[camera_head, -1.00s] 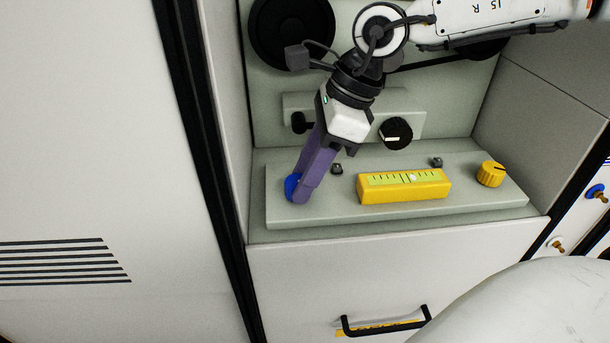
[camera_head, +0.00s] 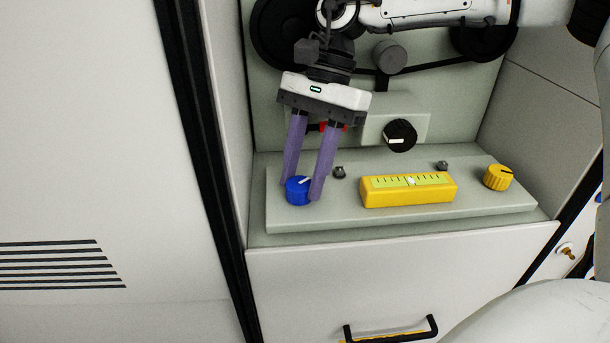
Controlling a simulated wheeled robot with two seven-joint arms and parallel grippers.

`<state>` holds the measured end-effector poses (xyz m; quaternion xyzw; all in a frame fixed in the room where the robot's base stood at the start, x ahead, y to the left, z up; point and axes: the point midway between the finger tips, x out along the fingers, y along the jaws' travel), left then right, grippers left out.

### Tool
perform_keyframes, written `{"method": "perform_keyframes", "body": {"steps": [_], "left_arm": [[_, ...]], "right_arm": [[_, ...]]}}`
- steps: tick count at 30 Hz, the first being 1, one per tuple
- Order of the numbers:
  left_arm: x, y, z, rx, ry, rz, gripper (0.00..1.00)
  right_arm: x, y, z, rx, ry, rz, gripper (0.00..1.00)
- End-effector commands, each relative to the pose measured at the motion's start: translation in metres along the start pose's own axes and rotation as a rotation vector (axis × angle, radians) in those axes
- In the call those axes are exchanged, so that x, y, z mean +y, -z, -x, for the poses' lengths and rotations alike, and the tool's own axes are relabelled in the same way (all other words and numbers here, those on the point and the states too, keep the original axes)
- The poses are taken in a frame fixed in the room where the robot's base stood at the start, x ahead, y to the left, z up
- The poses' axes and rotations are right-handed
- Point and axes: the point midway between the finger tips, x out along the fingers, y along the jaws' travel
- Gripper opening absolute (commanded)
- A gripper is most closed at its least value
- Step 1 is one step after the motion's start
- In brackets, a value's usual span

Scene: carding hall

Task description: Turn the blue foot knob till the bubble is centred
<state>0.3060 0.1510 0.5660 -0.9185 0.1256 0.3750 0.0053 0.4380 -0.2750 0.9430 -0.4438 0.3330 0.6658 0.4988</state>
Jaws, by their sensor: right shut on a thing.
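The blue foot knob (camera_head: 298,192) stands at the left end of a pale green plate (camera_head: 400,225). A white mark shows on its top. My right gripper (camera_head: 302,191) comes down from above with its two purple fingers on either side of the knob, shut on it. The yellow spirit level (camera_head: 410,197) lies on the plate right of the knob. Its pale bubble (camera_head: 411,182) shows near the middle of the scale; I cannot tell exactly how well centred it is. My left gripper is not in view.
A yellow knob (camera_head: 498,177) stands at the plate's right end. Two small dark studs (camera_head: 339,172) stick up behind the level. A black knob (camera_head: 400,135) sits on the back panel. A drawer handle (camera_head: 392,332) is below. Black pulleys and a belt are behind my arm.

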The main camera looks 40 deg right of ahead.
Motion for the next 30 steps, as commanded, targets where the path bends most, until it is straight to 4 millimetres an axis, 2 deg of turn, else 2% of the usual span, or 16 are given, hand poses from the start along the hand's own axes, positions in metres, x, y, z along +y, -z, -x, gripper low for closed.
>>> {"method": "perform_keyframes", "body": {"steps": [10, 27, 28, 30], "left_arm": [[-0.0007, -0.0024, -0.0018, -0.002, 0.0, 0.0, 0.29], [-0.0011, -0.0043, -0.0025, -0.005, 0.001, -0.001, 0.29], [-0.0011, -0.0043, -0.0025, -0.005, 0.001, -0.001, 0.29], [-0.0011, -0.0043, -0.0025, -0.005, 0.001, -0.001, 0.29]], "right_arm": [[-0.0021, 0.0001, -0.0001, 0.003, -0.056, 0.138, 0.11], [-0.0023, 0.0003, -0.0001, 0.003, -0.066, 0.164, 0.11], [-0.0023, 0.0003, -0.0001, 0.003, -0.066, 0.164, 0.39], [-0.0023, 0.0002, -0.0001, 0.003, -0.066, 0.163, 0.5]]}}
